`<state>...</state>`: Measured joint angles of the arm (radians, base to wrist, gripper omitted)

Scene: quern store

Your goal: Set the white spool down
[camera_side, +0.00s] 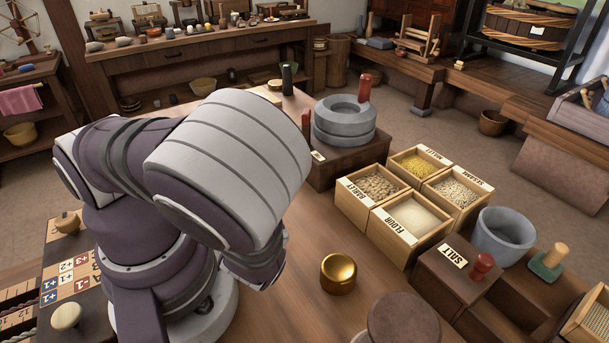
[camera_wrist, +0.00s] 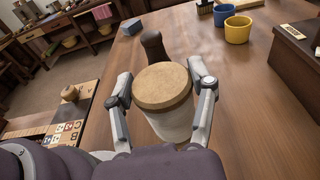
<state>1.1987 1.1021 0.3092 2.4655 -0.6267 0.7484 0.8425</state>
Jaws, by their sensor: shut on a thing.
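My gripper (camera_wrist: 166,90) shows in the wrist view with one finger on each side of a white-bodied round piece with a flat tan top, which I take to be the white spool (camera_wrist: 172,124). The fingers are shut on it, and it looks upright. Its lower end is hidden, so I cannot tell whether it touches the wooden table (camera_wrist: 248,110) or hangs above it. In the side view my arm hides the gripper and the held piece.
A dark brown knobbed piece (camera_wrist: 153,46) stands just beyond the spool. Yellow (camera_wrist: 237,29) and blue (camera_wrist: 223,14) cups are farther back. A game board (camera_wrist: 66,128) lies at left.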

